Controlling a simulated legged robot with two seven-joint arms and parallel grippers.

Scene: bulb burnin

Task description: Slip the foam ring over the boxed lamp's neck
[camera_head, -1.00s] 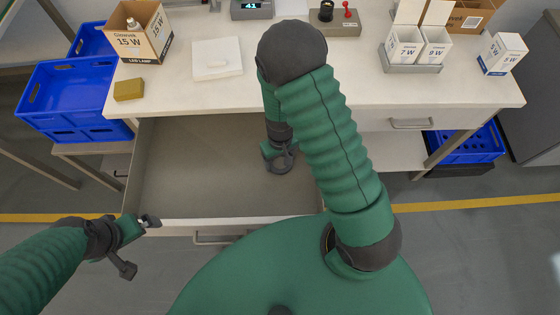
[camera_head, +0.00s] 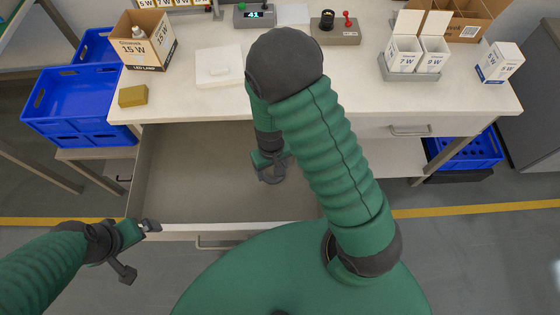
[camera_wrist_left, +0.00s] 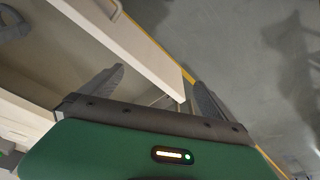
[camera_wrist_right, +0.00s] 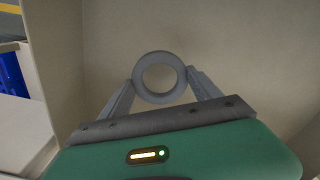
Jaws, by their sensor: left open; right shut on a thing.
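The grey foam ring (camera_wrist_right: 159,57) is in the right wrist view, pinched between the two fingertips of my right gripper (camera_wrist_right: 159,82). Its hole faces that camera. In the head view my right gripper (camera_head: 270,163) hangs over the open drawer, partly behind my own arm. The boxed lamp (camera_head: 136,33) stands in an open brown 15 W carton (camera_head: 140,54) at the back left of the bench, with its pale top showing. My right gripper is well to the right of and nearer than it. My left gripper (camera_head: 150,226) is open and empty by the drawer's front left corner.
The open drawer (camera_head: 190,185) is below the bench top. A white pad (camera_head: 219,68) and a yellow block (camera_head: 132,96) lie near the carton. A grey tester (camera_head: 336,31), white lamp boxes (camera_head: 417,52) and blue crates (camera_head: 75,100) stand around. The bench's front middle is clear.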

